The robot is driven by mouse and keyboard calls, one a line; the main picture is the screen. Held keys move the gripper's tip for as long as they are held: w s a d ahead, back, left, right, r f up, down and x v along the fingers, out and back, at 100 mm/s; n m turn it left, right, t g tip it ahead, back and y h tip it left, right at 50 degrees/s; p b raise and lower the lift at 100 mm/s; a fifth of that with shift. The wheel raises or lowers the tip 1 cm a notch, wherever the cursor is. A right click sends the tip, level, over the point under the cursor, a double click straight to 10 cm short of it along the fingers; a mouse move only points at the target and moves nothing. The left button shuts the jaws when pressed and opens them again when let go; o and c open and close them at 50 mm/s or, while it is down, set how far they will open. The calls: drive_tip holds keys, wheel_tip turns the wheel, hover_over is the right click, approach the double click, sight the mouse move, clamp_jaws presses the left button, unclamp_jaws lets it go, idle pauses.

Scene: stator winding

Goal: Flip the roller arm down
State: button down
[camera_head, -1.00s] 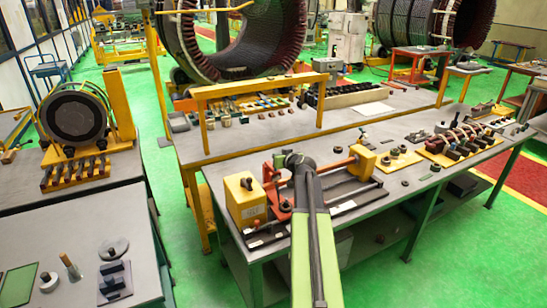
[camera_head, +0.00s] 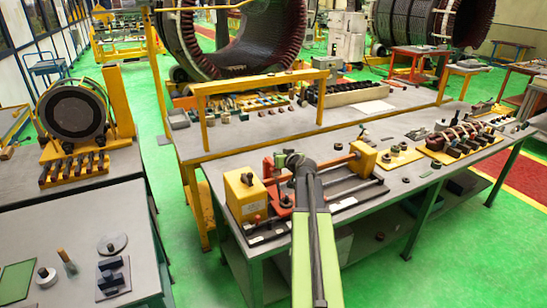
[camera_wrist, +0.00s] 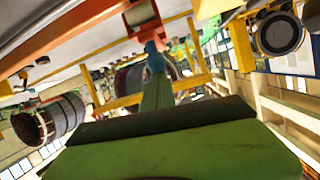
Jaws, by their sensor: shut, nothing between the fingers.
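The winding fixture stands on the front table, with a yellow block (camera_head: 243,197) at its left and a smaller yellow block (camera_head: 362,157) at its right. Its red lever parts (camera_head: 282,201), which seem to include the roller arm, stand beside the left block, partly behind my arm. In the wrist view, a red-orange bracket with a pale roller (camera_wrist: 141,14) is at the top. My gripper (camera_head: 293,160) is shut and empty at these red parts. Its narrow tip (camera_wrist: 155,62) appears just below the bracket in the wrist view; I cannot tell whether they touch.
An orange bar (camera_head: 336,161) runs toward the right block. Small parts and a yellow coil rack (camera_head: 447,156) lie farther right on the table. A yellow frame (camera_head: 262,85) stands over the bench behind. The table's front edge lies beneath my arm.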

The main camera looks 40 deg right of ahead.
drive_tip(key=shift+s+a+f+n, duration=0.3)
drive_tip(key=shift+s+f, duration=0.2)
drive_tip(key=shift+f, duration=0.2)
wheel_tip(320, 180, up, 6)
drive_tip(key=d+p, duration=0.1)
drive_tip(key=p, duration=0.4)
drive_tip(key=s+a+f+b, duration=0.1)
drive_tip(key=s+a, duration=0.1)
drive_tip(key=s, duration=0.5)
drive_tip(key=shift+s+a+f, duration=0.2)
drive_tip(key=shift+s+f, duration=0.15)
drive_tip(key=shift+s, duration=0.05)
